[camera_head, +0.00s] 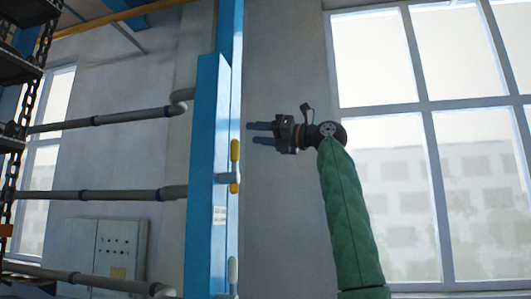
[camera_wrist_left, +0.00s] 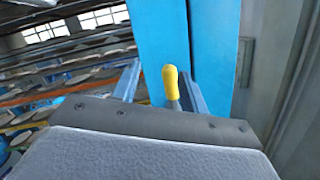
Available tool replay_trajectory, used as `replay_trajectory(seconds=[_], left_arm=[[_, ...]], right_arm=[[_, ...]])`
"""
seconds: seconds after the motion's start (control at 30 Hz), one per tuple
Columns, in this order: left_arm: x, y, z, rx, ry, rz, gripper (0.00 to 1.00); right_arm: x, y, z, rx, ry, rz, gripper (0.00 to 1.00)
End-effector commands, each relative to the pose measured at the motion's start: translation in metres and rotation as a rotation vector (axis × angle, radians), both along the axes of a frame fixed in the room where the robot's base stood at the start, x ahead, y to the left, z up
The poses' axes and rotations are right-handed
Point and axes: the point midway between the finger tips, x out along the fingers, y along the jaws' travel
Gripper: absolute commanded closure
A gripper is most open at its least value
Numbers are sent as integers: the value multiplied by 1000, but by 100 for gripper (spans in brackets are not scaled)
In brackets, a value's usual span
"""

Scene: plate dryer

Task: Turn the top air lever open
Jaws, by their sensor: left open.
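A yellow-handled lever (camera_head: 235,151) stands upright on the edge of a tall blue post in the head view. A smaller yellow piece (camera_head: 234,188) sits just below it by a grey fitting. My left gripper (camera_head: 251,134) is open, to the right of the post and slightly above the yellow handle, its fingers pointing left. It looks empty, and I see no contact. In the left wrist view the yellow handle (camera_wrist_left: 171,82) shows upright between the two fingers, in front of the blue post. The lever's lower end is hidden by the gripper body.
The blue post (camera_head: 206,150) has grey pipes (camera_head: 110,194) running left from it. A white-handled lever (camera_head: 232,270) is lower on the post. A grey control box (camera_head: 120,248) is on the wall at left. A window is at right. Racks show at left in the wrist view.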

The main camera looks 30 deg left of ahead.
Motion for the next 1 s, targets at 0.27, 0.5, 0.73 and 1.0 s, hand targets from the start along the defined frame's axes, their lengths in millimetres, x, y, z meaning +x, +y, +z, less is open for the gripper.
replay_trajectory(seconds=[0.27,0.5,0.73,1.0], left_arm=[[2,5,-30,-131,-383,-69,56],[1,6,-33,-134,-524,-69,56],[-1,24,-30,-132,-528,-69,56],[-4,62,-30,-132,-525,-68,56]], right_arm=[[8,2,-4,26,-122,8,100],[12,2,-3,30,-143,9,100],[-10,-2,4,27,-128,9,100],[-17,-3,25,27,-124,9,100]])
